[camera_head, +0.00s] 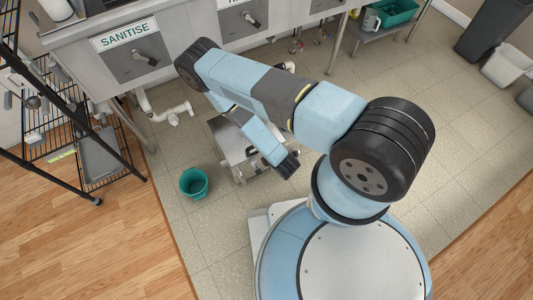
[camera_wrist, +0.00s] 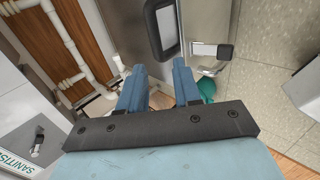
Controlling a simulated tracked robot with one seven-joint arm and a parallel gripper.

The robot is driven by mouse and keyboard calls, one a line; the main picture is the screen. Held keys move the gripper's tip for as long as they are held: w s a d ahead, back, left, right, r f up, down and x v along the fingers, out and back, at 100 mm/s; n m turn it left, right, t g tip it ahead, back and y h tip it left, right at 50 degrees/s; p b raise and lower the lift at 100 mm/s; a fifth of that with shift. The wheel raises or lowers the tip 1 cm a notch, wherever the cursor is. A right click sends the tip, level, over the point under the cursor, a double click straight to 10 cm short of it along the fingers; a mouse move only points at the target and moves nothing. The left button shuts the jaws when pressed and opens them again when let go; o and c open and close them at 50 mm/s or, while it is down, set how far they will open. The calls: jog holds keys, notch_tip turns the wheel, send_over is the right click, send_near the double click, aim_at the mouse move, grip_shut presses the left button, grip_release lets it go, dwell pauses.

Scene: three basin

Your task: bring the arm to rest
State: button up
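My arm (camera_head: 312,108) is light blue with dark joints and reaches out over the floor in front of the sink unit, bent back on itself. In the wrist view my gripper (camera_wrist: 158,80) has two blue fingers standing apart with a clear gap and nothing between them. In the head view its fingers cannot be made out clearly.
A steel box-like unit (camera_head: 236,145) stands on the tiles below my arm, with a green bucket (camera_head: 194,183) beside it. The sink unit (camera_head: 140,55) marked SANITISE is behind. A black wire rack (camera_head: 103,160) stands at left. Tiled floor at right (camera_head: 465,135) is clear.

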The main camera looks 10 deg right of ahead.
jog(key=shift+s+r, duration=0.15)
jog(key=shift+r, duration=0.05)
dwell(0.5)
